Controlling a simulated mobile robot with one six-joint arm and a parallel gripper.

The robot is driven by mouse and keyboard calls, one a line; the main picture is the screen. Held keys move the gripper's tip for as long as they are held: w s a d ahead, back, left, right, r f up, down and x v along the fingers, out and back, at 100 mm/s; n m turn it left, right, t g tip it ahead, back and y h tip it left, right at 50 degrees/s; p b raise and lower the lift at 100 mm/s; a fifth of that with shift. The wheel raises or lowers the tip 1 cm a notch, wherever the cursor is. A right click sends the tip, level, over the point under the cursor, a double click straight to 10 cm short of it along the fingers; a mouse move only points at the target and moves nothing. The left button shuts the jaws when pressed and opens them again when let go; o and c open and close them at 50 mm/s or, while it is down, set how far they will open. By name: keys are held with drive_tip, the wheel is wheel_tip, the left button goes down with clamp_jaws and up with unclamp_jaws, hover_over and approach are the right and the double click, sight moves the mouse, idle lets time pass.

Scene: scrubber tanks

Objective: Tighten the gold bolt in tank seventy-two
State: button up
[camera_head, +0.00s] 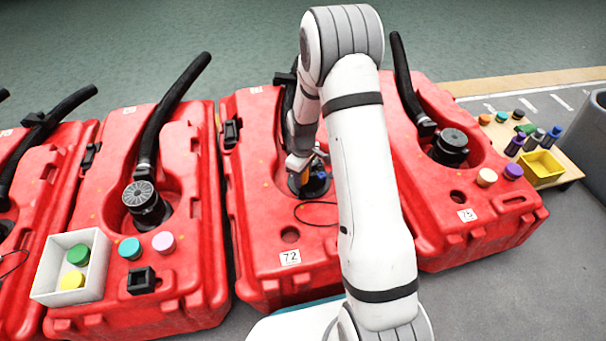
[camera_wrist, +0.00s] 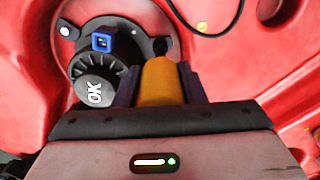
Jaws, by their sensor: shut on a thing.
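Tank seventy-two (camera_head: 258,235) is the red tank in the middle of the head view, with a "72" label on its front. My gripper (camera_head: 312,166) reaches down into its round recess. In the wrist view my gripper (camera_wrist: 160,85) is shut on the gold bolt (camera_wrist: 161,82), with one dark finger on each side. The bolt's lower end is hidden, so I cannot tell how deep it sits. To its left are a black knob marked "OK" (camera_wrist: 96,88) and a blue square connector (camera_wrist: 102,42) on a dark round plate.
A black cable (camera_head: 318,203) loops beside the recess. The left tank (camera_head: 190,260) carries a white box (camera_head: 45,290) and loose caps. Tank seventy-five (camera_head: 470,235) stands to the right. Beyond it a wooden board (camera_head: 572,172) holds a yellow bin (camera_head: 541,168) and several coloured pieces.

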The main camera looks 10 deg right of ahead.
drive_tip(key=shift+f, duration=0.55)
idle(1.9)
drive_tip(key=shift+r+p, duration=1.75)
drive_tip(key=shift+r, duration=0.85)
